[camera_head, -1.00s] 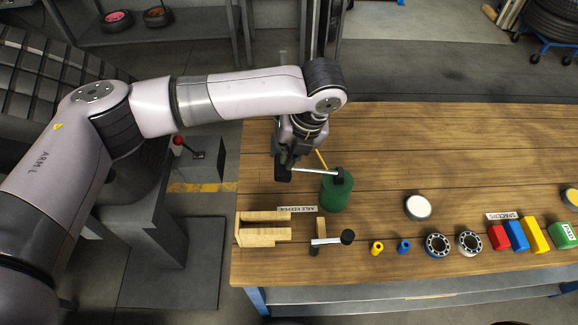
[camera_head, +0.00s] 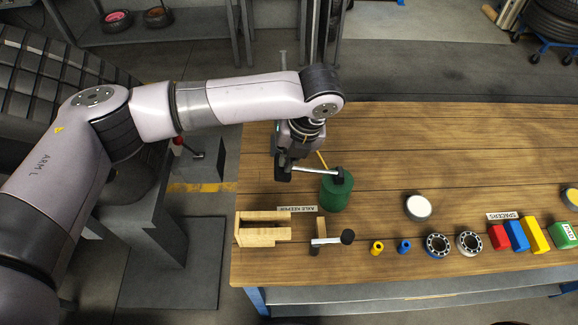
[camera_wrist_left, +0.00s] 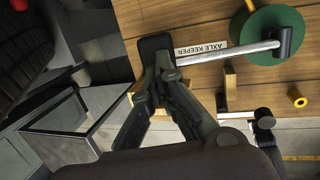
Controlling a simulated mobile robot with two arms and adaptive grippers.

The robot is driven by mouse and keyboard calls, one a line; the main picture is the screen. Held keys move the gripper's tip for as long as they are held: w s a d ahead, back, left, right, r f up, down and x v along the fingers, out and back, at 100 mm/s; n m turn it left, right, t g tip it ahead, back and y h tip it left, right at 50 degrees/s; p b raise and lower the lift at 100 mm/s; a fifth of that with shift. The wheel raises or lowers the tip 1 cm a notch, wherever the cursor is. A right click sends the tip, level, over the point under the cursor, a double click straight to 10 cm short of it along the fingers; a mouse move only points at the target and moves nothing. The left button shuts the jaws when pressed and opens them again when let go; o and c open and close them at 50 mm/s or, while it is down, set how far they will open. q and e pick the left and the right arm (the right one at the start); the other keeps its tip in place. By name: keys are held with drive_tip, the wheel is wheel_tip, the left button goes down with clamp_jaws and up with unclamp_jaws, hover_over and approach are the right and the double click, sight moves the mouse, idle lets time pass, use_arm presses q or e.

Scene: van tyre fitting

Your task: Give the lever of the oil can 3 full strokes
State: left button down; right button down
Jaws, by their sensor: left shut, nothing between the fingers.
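The oil can (camera_head: 335,194) is a green cylinder standing on the bench, with a thin orange spout. Its silver lever (camera_head: 315,170) reaches left from a black pivot on top to a dark pad at its free end. The lever (camera_wrist_left: 230,53) and pad (camera_wrist_left: 153,46) also show in the left wrist view, with part of the green can (camera_wrist_left: 272,36). My left gripper (camera_head: 285,168) is shut and empty, its fingertips (camera_wrist_left: 166,72) overlapping the pad's edge in view. I cannot tell whether they touch it. My right gripper is not in view.
A wooden axle keeper block (camera_head: 263,236) and a black-knobbed tool (camera_head: 330,241) lie in front of the can. Small rings, bearings (camera_head: 437,245) and coloured spacers (camera_head: 515,235) line the front edge. A round tin (camera_head: 418,207) stands to the right. The back of the bench is clear.

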sight(283, 172)
use_arm(q)
drive_tip(key=shift+a+f, duration=0.15)
drive_tip(key=shift+f, duration=0.4)
drive_tip(key=shift+x, duration=0.9)
drive_tip(key=shift+s, duration=0.2)
drive_tip(key=shift+f, duration=0.1)
drive_tip(key=shift+b+x, duration=0.4)
drive_tip(key=shift+x, duration=0.5)
drive_tip(key=shift+s+f, duration=0.1)
drive_tip(key=shift+s, duration=0.05)
